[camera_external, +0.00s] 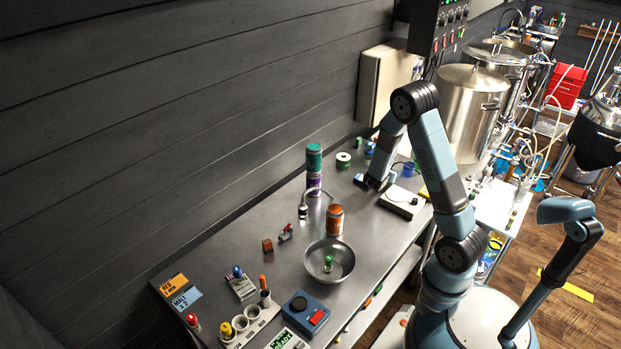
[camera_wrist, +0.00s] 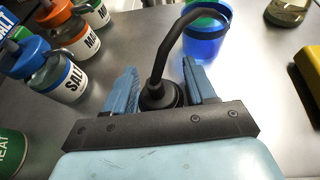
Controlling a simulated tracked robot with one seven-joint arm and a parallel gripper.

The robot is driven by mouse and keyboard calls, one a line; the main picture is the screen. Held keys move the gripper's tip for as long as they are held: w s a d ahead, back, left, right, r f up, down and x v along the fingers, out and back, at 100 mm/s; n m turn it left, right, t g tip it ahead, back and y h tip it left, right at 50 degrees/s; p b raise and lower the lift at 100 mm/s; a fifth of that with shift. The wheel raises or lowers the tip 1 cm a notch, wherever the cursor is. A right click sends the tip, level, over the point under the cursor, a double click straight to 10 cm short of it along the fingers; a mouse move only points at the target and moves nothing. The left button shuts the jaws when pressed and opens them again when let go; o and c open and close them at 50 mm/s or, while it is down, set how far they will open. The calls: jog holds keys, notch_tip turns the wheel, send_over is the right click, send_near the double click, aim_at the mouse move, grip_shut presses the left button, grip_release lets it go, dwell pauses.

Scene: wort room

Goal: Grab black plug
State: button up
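The black plug (camera_wrist: 160,97) has a round, stepped body with a bent black tube rising from it. In the wrist view it sits between the two blue fingers of my gripper (camera_wrist: 162,88), one finger close on each side. The fingers stand apart by about the plug's width. I cannot tell whether they press on it or only stand beside it. In the external view my gripper (camera_external: 377,184) is low over the back part of the steel table, and the plug cannot be made out there.
A blue cup (camera_wrist: 205,42) stands just beyond the plug. A salt shaker (camera_wrist: 52,72) and other labelled shakers stand to the left, with a green can (camera_wrist: 12,150) nearer. A yellow block (camera_wrist: 308,75) lies at the right. A white device (camera_external: 401,201) is right of my gripper.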

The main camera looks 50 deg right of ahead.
jog(key=c, duration=0.8)
jog(key=shift+o, duration=0.2)
